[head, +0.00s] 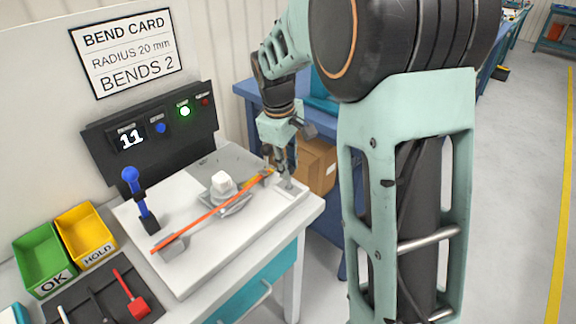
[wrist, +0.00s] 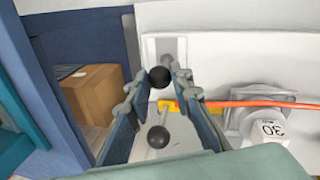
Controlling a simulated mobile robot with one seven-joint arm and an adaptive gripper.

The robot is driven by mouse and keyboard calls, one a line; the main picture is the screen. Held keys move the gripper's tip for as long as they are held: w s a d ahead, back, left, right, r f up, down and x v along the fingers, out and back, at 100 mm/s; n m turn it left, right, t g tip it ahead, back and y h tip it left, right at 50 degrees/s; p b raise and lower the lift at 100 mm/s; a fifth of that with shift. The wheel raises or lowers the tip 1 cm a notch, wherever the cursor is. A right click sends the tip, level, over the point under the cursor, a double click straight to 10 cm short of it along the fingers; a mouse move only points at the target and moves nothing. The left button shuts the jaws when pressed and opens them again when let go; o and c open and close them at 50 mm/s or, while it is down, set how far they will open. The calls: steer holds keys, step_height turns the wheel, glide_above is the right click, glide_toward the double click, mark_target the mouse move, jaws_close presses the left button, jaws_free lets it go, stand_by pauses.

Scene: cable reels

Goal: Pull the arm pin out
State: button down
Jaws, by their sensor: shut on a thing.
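My gripper (head: 287,163) is at the far right end of the white bench plate, fingers pointing down. In the wrist view, my gripper (wrist: 160,85) is shut on a black ball knob (wrist: 159,77), seemingly the arm pin's head. Its shaft is hidden, so I cannot tell how deep it sits. A second dark ball on a pale stem (wrist: 157,137) shows nearer the camera, beside a yellow part (wrist: 167,105). An orange rod (head: 200,220) runs across the plate past a round grey former with a white block (head: 221,181) on top, marked 30 in the wrist view (wrist: 270,128).
A blue-knobbed lever (head: 136,190) stands at the plate's left. Behind it is a dark panel (head: 155,128) reading 11 with a green light lit. Green (head: 36,252) and yellow (head: 87,230) bins sit at front left. A cardboard box (wrist: 93,93) is beyond the bench edge.

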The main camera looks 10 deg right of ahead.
steer(key=shift+w+r, duration=0.1)
steer(key=shift+r, duration=0.1)
steer(key=c, duration=1.8)
jaws_free()
steer(key=shift+r, duration=0.1)
steer(key=shift+o, duration=0.4)
step_height(320, 180, up, 12)
steer(key=s+a, duration=0.1)
steer(key=s, duration=0.1)
steer(key=shift+a+f, duration=0.2)
steer(key=shift+a, duration=0.1)
